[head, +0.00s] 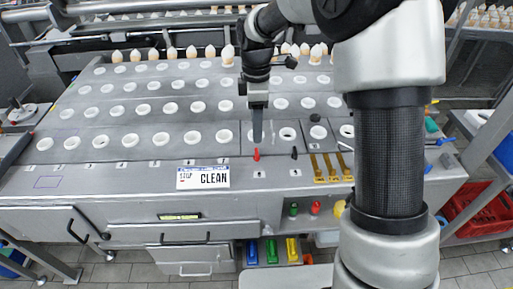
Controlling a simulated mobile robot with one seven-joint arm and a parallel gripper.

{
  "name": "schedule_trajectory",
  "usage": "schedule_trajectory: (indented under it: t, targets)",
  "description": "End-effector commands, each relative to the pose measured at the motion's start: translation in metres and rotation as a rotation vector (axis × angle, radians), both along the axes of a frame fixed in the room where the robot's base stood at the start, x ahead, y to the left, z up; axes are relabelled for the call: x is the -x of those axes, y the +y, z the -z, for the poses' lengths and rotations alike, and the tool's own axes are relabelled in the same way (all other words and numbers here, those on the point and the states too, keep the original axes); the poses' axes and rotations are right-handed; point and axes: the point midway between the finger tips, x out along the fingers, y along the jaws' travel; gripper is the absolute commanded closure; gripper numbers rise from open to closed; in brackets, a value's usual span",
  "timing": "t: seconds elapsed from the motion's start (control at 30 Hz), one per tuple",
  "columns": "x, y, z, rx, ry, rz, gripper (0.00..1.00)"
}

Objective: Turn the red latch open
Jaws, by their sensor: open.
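The red latch (257,155) is a small upright red piece near the front edge of the grey machine top (140,180), to the right of the CLEAN sign. My gripper (258,138) points down just behind and above the red latch in the picture. The fingers show nearly edge-on as one grey strip, and the gripper is open with nothing seen between the fingers. I cannot tell whether it touches the latch.
A black latch (294,153) stands to the right of the red one. White-ringed holes fill the top, with several cones (228,55) at the back. Yellow pieces (325,168) lie further right. The CLEAN sign (203,178) is at the front edge.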

Motion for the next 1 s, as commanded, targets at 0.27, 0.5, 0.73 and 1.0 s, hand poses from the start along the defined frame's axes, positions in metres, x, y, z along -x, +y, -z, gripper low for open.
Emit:
schedule_trajectory:
  t: [0.27, 0.5, 0.73, 1.0]
  targets:
    - [0.001, 0.000, 0.061, 0.001, 0.005, 0.001, 0.47]
    - [0.001, 0.000, 0.092, 0.000, 0.002, 0.001, 0.47]
    - [0.001, 0.000, 0.099, 0.000, 0.000, 0.002, 0.47]
    - [0.000, 0.000, 0.099, 0.000, 0.000, 0.002, 0.64]
